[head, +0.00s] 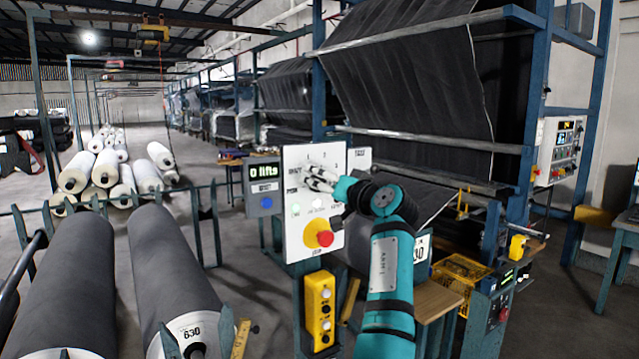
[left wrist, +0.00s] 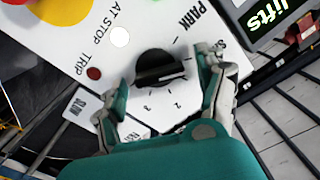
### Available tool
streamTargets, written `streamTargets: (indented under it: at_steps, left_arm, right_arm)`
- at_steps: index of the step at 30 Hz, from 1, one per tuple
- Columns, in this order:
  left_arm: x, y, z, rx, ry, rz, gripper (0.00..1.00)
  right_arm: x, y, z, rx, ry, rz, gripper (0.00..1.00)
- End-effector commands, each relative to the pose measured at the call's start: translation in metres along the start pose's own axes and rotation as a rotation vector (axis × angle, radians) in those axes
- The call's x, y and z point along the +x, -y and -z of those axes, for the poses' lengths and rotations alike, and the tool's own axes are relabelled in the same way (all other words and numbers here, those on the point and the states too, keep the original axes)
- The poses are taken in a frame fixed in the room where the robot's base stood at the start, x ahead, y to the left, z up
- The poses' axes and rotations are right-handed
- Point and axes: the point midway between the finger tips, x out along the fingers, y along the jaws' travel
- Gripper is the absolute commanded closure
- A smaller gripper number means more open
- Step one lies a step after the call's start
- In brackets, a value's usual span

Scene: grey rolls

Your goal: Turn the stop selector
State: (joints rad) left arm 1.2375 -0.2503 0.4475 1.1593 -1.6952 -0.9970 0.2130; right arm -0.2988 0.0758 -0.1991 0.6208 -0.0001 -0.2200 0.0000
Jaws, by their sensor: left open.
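The stop selector is a black rotary knob (left wrist: 160,68) on a white control panel (head: 298,235). In the left wrist view its bar lies roughly level, with marks, the word PARK and numbers around it. My left gripper (head: 320,178) is at the panel's upper part. In the left wrist view the open fingers of the gripper (left wrist: 160,86) stand on both sides of the knob, with gaps that look clear. I cannot tell how near the fingertips are to the panel face.
Below the knob are indicator lamps and a red stop button (head: 324,238) on yellow. A "0 lifts" display (head: 264,186) adjoins the panel's left. A yellow button box (head: 319,310) hangs below. Large grey rolls (head: 170,262) lie at left; a fabric frame (head: 537,90) stands at right.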

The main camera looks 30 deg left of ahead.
Motion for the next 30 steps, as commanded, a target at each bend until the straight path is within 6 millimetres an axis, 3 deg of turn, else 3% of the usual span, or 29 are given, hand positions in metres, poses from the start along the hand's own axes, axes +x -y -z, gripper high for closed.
streamTargets:
  at_steps: [4,17,30]
  left_arm:
    - [0.0001,0.0000,0.0000,0.000,0.000,0.000,0.27]
    - [0.0003,-0.0002,-0.0003,0.000,0.000,-0.001,0.83]
    - [0.0005,-0.0001,0.0008,0.102,0.001,0.000,0.83]
  right_arm:
    - [-0.0001,-0.0042,-0.0013,-0.002,0.002,-0.005,0.37]
    - [-0.0002,-0.0074,-0.0025,-0.003,0.004,-0.009,0.37]
    - [-0.0080,0.0011,-0.0004,0.000,0.002,0.002,0.37]
